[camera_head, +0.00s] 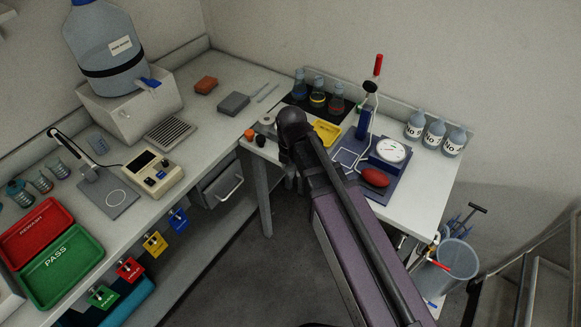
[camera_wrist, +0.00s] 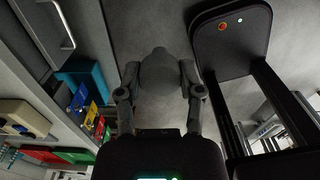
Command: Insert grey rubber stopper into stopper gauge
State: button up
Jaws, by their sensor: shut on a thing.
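In the wrist view, my gripper (camera_wrist: 160,88) is shut on a grey, rounded, tapering piece, which looks like the grey rubber stopper (camera_wrist: 160,72). One finger presses on each side of it, and it is held clear over the floor. In the head view, my arm hides most of the gripper and the stopper in front of the table corner. I cannot identify the stopper gauge for sure. A small pale grey ring-like piece (camera_head: 267,119) lies at the bench corner, beside an orange stopper (camera_head: 249,134) and a black stopper (camera_head: 261,141).
Flasks (camera_head: 318,95), a yellow tray (camera_head: 327,132) and a blue-based apparatus with a dial (camera_head: 391,151) and red bulb (camera_head: 375,178) crowd the right table. A grey block (camera_head: 233,103) lies on the left bench. A drawer handle (camera_head: 231,188) sticks out below.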

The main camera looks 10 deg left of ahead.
jog(key=shift+r+p, duration=1)
jog(key=shift+r, duration=0.15)
